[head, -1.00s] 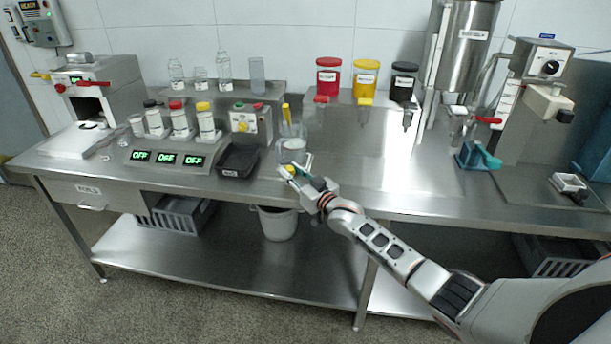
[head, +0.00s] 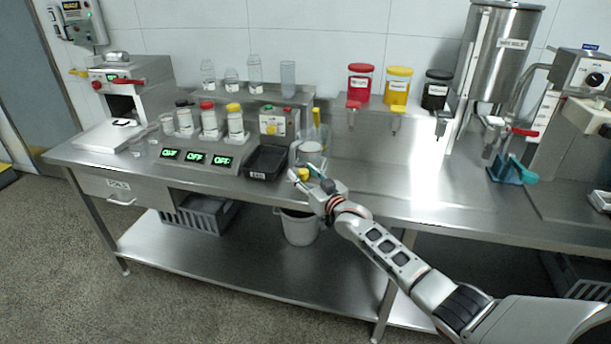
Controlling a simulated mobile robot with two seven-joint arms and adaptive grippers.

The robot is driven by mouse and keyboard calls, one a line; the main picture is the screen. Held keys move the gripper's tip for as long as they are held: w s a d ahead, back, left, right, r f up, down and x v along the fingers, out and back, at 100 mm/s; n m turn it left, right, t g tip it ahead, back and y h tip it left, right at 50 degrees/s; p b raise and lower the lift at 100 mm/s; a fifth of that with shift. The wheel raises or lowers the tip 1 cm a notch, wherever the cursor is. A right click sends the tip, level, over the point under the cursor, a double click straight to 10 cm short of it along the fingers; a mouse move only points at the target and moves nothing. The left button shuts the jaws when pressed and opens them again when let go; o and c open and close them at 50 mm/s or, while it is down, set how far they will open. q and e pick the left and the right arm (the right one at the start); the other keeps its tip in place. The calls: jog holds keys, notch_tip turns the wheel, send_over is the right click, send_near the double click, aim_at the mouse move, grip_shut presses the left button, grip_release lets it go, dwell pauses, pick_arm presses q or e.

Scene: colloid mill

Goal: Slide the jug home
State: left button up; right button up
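The clear jug (head: 311,151) with whitish contents stands on the steel bench, just right of a black tray. My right gripper (head: 301,176) is at the jug's near side, close to the bench's front edge. It looks to be touching or almost touching the jug. A small yellow part (head: 304,173) shows at the fingertips. The fingers are too small to tell if they are open or shut on it. My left gripper is not in view.
The black tray (head: 267,163) lies close left of the jug, with a control box (head: 275,122) behind. A yellow upright piece (head: 317,113) shows behind the jug. The bench to the right (head: 400,180) is clear. A white bucket (head: 300,228) stands on the lower shelf.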

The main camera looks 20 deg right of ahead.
jog(key=shift+s+d+f, duration=0.15)
jog(key=shift+s, duration=0.05)
jog(key=shift+s, duration=0.2)
jog(key=v, duration=1.1)
jog(key=shift+s, duration=0.15)
